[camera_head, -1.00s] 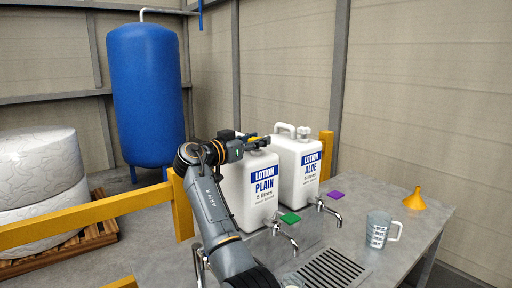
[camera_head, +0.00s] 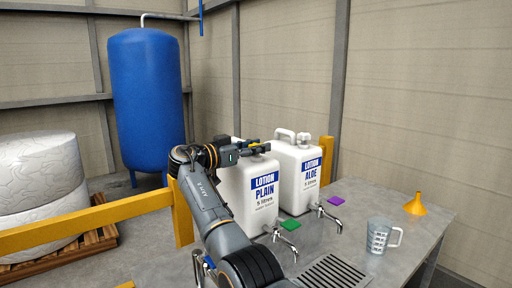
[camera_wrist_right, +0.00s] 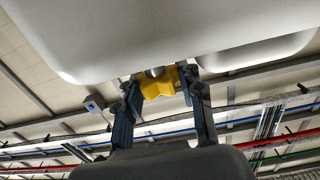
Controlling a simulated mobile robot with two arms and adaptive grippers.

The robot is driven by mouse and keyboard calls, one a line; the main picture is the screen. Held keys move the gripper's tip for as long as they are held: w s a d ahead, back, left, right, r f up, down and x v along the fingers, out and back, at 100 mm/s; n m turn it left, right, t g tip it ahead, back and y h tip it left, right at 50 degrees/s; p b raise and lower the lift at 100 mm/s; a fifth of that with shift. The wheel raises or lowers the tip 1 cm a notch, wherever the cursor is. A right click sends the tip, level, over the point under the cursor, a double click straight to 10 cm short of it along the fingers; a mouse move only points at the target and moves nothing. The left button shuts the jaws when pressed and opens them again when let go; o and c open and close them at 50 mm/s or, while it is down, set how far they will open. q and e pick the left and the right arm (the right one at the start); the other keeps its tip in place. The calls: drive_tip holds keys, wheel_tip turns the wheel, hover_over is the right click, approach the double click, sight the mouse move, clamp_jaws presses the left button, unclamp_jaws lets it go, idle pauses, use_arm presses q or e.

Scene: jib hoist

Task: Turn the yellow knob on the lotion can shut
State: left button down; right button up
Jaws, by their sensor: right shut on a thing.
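The white lotion can marked PLAIN (camera_head: 240,187) stands upright at the back of the metal bench, beside the white can marked ALOE (camera_head: 294,180). My right gripper (camera_head: 259,148) reaches in from the left at the top of the PLAIN can. A small yellow knob (camera_wrist_right: 158,83) sits between its two fingers in the right wrist view, and the fingers (camera_wrist_right: 157,88) are shut on it. The white can body (camera_wrist_right: 130,35) fills the top of that view. In the head view the gripper largely hides the knob, so its turn angle is unclear. My left gripper is not in view.
Taps with a green tag (camera_head: 290,225) and a purple tag (camera_head: 336,200) stand in front of the cans. A measuring jug (camera_head: 379,236), a yellow funnel (camera_head: 415,204) and a drain grate (camera_head: 331,273) are on the right. A yellow rail (camera_head: 85,221) runs at left.

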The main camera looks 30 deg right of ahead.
drive_tip(key=shift+r, duration=0.1)
drive_tip(key=o, duration=1.2)
drive_tip(key=shift+d, duration=0.1)
drive_tip(key=a, duration=1.2)
drive_tip(key=shift+s, duration=0.4)
